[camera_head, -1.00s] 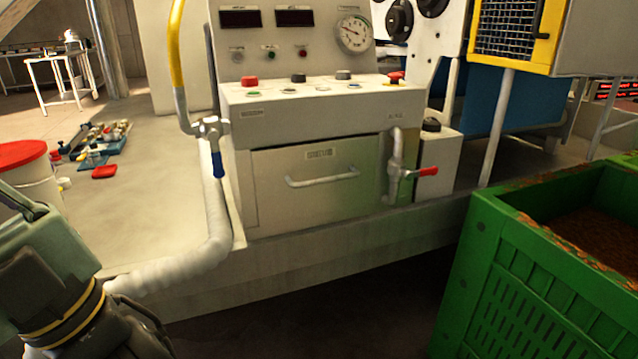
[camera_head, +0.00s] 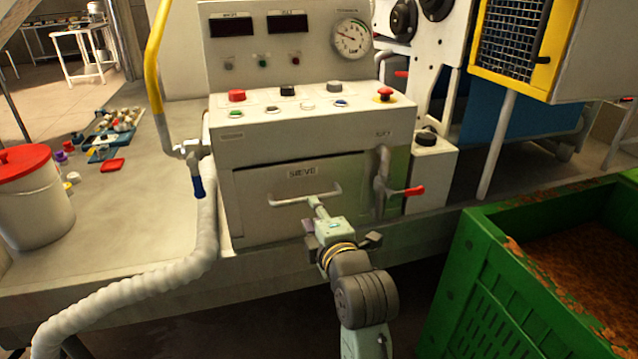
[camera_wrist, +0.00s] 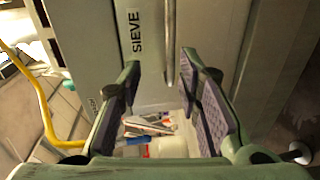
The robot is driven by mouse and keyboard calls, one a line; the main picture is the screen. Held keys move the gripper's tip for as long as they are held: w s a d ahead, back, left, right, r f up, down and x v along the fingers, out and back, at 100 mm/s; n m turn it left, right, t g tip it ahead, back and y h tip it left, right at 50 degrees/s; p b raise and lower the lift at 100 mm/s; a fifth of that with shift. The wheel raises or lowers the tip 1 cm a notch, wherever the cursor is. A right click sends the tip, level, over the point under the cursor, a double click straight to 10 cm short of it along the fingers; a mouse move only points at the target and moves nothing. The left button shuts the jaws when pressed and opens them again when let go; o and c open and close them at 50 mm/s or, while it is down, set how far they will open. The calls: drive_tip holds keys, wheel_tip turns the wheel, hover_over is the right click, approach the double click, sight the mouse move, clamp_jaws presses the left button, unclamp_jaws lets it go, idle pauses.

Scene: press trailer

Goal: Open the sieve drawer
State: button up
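The sieve drawer (camera_head: 268,222) is a grey metal front labelled SIEVE, set in the lower part of the control cabinet. It looks shut, flush with the cabinet. Its horizontal bar handle (camera_head: 290,200) crosses the middle of the front. My gripper (camera_head: 317,205) is at the right half of the handle. In the wrist view the SIEVE drawer front (camera_wrist: 150,75) is turned sideways, and the handle (camera_wrist: 170,45) appears between the fingertips of my gripper (camera_wrist: 160,62). The fingers are spread with a gap on both sides of the bar. Whether the tips reach past the bar is unclear.
A red-handled valve (camera_head: 405,191) stands just right of the drawer. A blue-handled valve (camera_head: 198,186) and pale hose (camera_head: 200,240) run along the left. A green crate (camera_head: 480,270) stands at the front right. A white bucket (camera_head: 35,210) is at the left.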

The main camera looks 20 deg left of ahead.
sight(295, 177)
drive_tip(key=p+x, duration=0.1)
drive_tip(key=x, duration=0.2)
drive_tip(key=f+p+x, duration=0.1)
drive_tip(key=x, duration=0.3)
drive_tip(key=d+p+x, duration=0.1)
drive_tip(key=x, duration=0.2)
drive_tip(key=shift+w+a+f, duration=0.15)
drive_tip(key=shift+w+f, duration=0.1)
drive_tip(key=shift+w, duration=0.15)
clamp_jaws()
idle(0.5)
